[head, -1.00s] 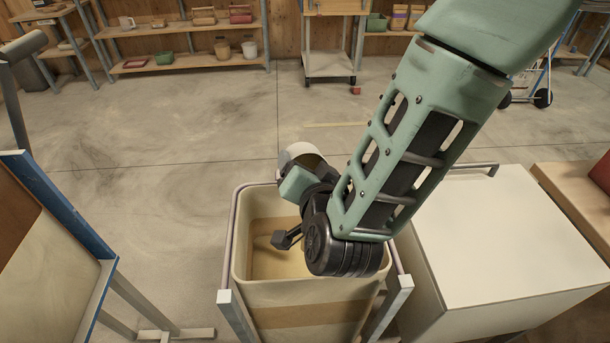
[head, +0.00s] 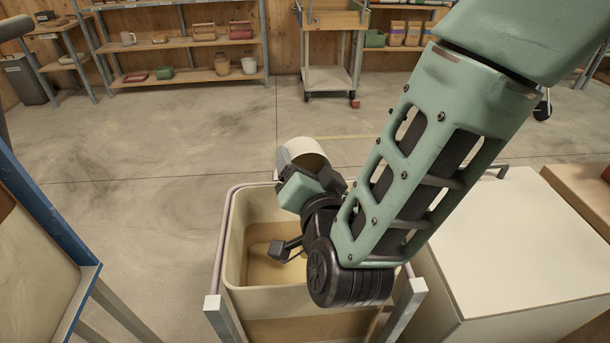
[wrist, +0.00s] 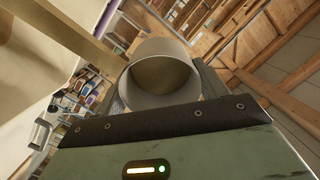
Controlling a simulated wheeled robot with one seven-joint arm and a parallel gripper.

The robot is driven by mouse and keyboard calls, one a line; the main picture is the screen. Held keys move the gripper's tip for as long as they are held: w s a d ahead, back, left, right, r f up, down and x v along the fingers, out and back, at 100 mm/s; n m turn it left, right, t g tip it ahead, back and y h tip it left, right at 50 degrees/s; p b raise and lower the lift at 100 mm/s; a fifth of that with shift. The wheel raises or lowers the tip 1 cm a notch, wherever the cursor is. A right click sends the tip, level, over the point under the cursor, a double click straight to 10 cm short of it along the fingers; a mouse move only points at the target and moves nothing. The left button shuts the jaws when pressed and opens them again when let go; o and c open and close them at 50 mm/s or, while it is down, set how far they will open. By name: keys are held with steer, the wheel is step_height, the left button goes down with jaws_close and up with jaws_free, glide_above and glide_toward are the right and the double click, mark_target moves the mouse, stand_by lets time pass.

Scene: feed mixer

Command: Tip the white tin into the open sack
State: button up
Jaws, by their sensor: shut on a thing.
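The white tin (head: 303,149) is held by my gripper (head: 300,172) above the far rim of the open sack (head: 232,255). The tin lies tilted on its side, and in the wrist view the tin (wrist: 161,70) shows its round mouth and a shaded, brownish inside. I cannot tell if anything is in it. My gripper is shut on the tin; its fingers are mostly hidden in the head view, and it also shows in the wrist view (wrist: 160,103). The sack is cream with a tan inside, hung in a metal frame, and my arm covers its right part.
A white-topped box (head: 520,240) stands close to the right of the sack. A blue-edged panel (head: 45,215) stands at the left. Shelves (head: 190,78) with pots and a cart (head: 328,78) are at the back.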

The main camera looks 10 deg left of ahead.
steer(key=shift+s+d+f+t+y+b, duration=0.2)
steer(key=shift+t+b, duration=0.45)
steer(key=shift+b, duration=1.45)
steer(key=shift+s+f+t+y+b, duration=0.25)
steer(key=shift+t+b, duration=0.4)
steer(key=shift+b, duration=1.4)
steer(key=shift+r+p, duration=0.55)
steer(key=shift+p, duration=0.15)
steer(key=p, duration=0.1)
steer(key=r+g+p, duration=0.1)
steer(key=p, duration=0.1)
steer(key=shift+w+a, duration=0.1)
steer(key=shift+w, duration=0.1)
steer(key=g+p, duration=0.1)
steer(key=p, duration=0.2)
steer(key=w+r+g+h+p, duration=0.1)
steer(key=p, duration=0.3)
steer(key=g+h+p, duration=0.1)
steer(key=g+p, duration=0.1)
steer(key=p, duration=0.2)
steer(key=shift+w+a+r, duration=0.15)
steer(key=shift+a+r, duration=0.1)
steer(key=shift+w+g+h+p, duration=0.1)
steer(key=shift+g+h+p, duration=0.3)
steer(key=shift+p, duration=0.8)
steer(key=shift+f+g, duration=0.25)
steer(key=shift+g, duration=0.05)
